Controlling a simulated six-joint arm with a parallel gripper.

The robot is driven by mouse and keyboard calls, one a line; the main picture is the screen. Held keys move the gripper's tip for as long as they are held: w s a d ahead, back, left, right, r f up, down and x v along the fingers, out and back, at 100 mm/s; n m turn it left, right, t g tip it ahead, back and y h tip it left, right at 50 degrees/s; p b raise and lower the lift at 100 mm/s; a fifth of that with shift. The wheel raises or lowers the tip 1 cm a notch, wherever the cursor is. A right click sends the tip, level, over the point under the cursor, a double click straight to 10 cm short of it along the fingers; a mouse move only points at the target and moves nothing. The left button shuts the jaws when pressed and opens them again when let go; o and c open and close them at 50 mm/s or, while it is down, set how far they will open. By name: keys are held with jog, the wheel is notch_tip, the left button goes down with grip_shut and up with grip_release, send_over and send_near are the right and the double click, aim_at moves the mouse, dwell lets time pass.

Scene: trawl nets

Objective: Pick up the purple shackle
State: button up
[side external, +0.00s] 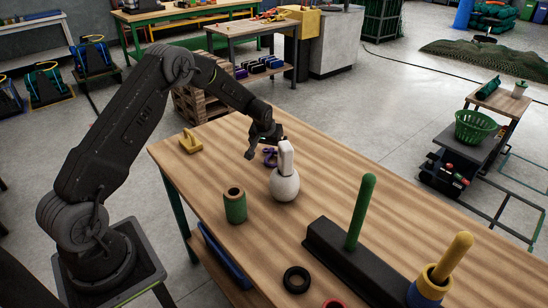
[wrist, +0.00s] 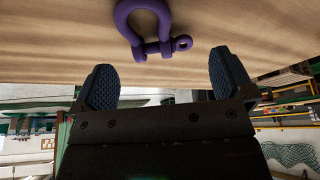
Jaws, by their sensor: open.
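The purple shackle (side external: 270,156) lies on the wooden table in the side view, partly hidden behind my gripper and a white float. In the wrist view the shackle (wrist: 146,26) shows at the top, with its bow and its pin with a ringed end. My gripper (side external: 264,148) is just above and beside the shackle in the side view. In the wrist view my gripper (wrist: 162,85) has its two blue ridged fingers wide apart. Nothing is between the fingers. The shackle lies beyond the fingertips, apart from them.
A white float (side external: 285,183) with an upright neck stands close to my gripper. A green spool (side external: 235,205), a yellow piece (side external: 190,143), a black ring (side external: 296,280) and a dark block with a green peg (side external: 360,212) are also on the table (side external: 340,176). The table's far left corner is mostly bare.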

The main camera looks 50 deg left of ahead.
aim_at(272, 153)
jog(key=x, duration=0.4)
jog(key=shift+s+f, duration=0.1)
jog(key=shift+f, duration=0.25)
jog(key=shift+d, duration=0.1)
jog(key=c, duration=0.9)
jog(key=shift+r, duration=0.15)
jog(key=shift+c, duration=1)
